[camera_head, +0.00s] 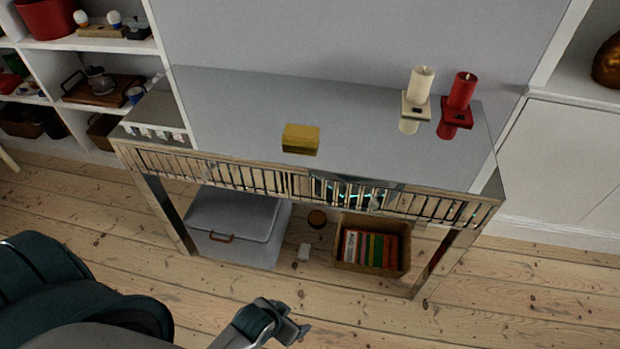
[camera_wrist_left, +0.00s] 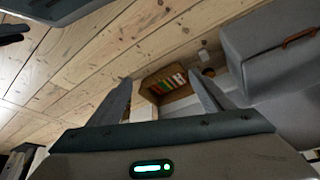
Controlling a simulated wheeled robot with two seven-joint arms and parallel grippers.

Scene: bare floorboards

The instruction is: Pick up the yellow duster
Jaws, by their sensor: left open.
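The yellow duster (camera_head: 300,139) is a small yellow block lying on the mirrored top of a console table (camera_head: 235,105), near its front edge and left of the candles. My left gripper (camera_head: 297,330) is low in front of the table, over the floor, well apart from the duster. In the left wrist view the two fingers of my left gripper (camera_wrist_left: 160,95) are spread with nothing between them. The duster does not show in the left wrist view. My right gripper is not seen in the head view.
A white candle (camera_head: 420,85) and a red candle (camera_head: 460,92) stand on the right of the tabletop. Under the table are a grey lidded box (camera_head: 235,222) and a basket of books (camera_head: 372,245). Shelves (camera_head: 105,45) stand at the left. The floor in front is clear.

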